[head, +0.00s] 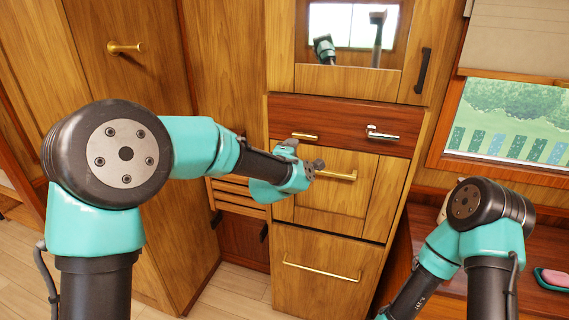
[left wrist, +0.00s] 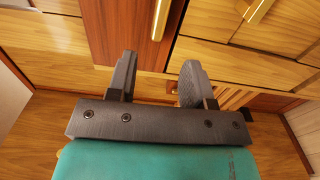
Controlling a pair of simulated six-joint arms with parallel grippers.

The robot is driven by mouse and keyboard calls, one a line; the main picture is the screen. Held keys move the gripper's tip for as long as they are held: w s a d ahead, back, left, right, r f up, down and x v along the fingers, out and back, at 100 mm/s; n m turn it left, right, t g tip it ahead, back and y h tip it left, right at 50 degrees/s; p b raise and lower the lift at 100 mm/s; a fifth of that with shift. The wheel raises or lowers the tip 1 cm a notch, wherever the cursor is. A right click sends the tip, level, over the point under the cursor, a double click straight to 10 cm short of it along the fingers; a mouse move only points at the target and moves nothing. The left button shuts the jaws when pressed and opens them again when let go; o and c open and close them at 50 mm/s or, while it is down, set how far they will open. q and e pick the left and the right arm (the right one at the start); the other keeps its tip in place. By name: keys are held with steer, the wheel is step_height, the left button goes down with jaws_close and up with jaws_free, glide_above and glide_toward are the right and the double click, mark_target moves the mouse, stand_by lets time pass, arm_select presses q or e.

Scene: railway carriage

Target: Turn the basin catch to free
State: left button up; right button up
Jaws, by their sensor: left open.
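A dark red-brown panel (head: 345,118) crosses the cabinet front. It carries a short brass fitting (head: 305,136) and a chrome lever-like fitting (head: 382,134) with its arm lying roughly level. I cannot tell for certain which is the basin catch. My left gripper (head: 313,168) is in front of the cabinet just below the brass fitting, near the brass bar handle (head: 338,175). In the left wrist view its jaws (left wrist: 158,68) are apart with nothing between them. A brass fitting (left wrist: 160,18) on the dark panel (left wrist: 128,30) shows beyond them. My right gripper is outside the view.
A mirror recess (head: 350,40) with a black handle (head: 422,70) beside it is above. A lower drawer has a long brass handle (head: 320,272). A slatted panel (head: 238,198) is left of the cabinet. At right, a pink-topped item (head: 553,278) lies on a dark surface below the window (head: 510,120).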

arm_select(q)
steer(key=v, duration=0.7)
steer(key=s+a+f+m+g, duration=0.2)
steer(key=a+f+g, duration=0.15)
steer(key=f, duration=0.65)
steer(key=s+a+f+m+g+y, duration=0.1)
steer(key=s+a+f+m+g, duration=0.2)
steer(key=f, duration=0.7)
steer(key=s+a+f+m+g, duration=0.2)
steer(key=a+f, duration=0.3)
steer(key=f, duration=0.6)
steer(key=s+a+f+m+g, duration=0.3)
steer(key=s+f, duration=0.5)
steer(key=s, duration=0.3)
steer(key=s+a+f+m+g, duration=0.3)
steer(key=s+a+f+g, duration=0.1)
steer(key=s+f, duration=0.5)
steer(key=s+g, duration=0.1)
steer(key=s, duration=0.1)
steer(key=shift+s+f, duration=0.2)
steer(key=shift+s, duration=0.15)
steer(key=shift+c, duration=0.2)
